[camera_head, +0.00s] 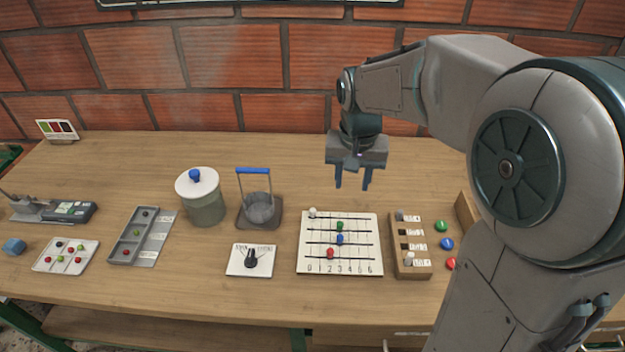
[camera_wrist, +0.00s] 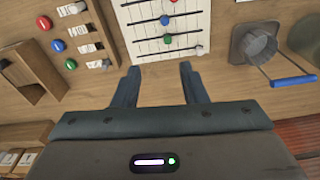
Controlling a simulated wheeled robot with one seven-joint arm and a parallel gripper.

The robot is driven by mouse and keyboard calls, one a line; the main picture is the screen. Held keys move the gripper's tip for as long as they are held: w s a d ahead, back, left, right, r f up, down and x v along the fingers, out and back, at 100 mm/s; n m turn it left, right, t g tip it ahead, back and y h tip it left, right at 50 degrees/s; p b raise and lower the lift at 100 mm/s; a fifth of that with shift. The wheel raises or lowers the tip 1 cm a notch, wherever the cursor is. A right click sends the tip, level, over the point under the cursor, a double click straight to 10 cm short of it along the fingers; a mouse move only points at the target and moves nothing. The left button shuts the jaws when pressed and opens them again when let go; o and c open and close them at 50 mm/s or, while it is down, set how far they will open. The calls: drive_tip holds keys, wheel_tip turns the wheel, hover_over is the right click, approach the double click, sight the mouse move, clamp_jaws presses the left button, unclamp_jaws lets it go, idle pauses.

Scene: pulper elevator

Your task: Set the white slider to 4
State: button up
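The slider board (camera_head: 370,228) is a white panel with several dark horizontal tracks and a number scale from 0 to 6 along its front edge. The white slider (camera_head: 312,212) is on the farthest track at its left end, in line with 0. It also shows in the wrist view (camera_wrist: 199,50), just beyond and right of the fingertips. Green (camera_head: 340,226) and blue (camera_head: 340,239) sliders sit near 3, and the red slider (camera_head: 330,253) is near 2. My gripper (camera_head: 352,187) is open and empty, pointing down above the table beyond the board, apart from the white slider.
Right of the board is a wooden switch block (camera_head: 405,262) beside green, blue and red buttons (camera_head: 446,244). Left are a dial panel (camera_head: 250,261), a grey cup with a blue handle (camera_head: 260,208) and a lidded pot (camera_head: 204,204). A brick wall (camera_head: 230,58) stands behind the table.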

drive_tip(key=g+p, duration=0.1)
hover_over(313, 209)
wheel_tip(313, 209, down, 5)
drive_tip(key=shift+m+h, duration=0.3)
drive_tip(key=shift+m, duration=0.1)
wheel_tip(313, 209, down, 14)
drive_tip(key=shift+a+r+p, duration=0.1)
drive_tip(key=shift+r+p, duration=0.15)
drive_tip(key=shift+p, duration=0.55)
drive_tip(key=shift+c, duration=0.3)
clamp_jaws()
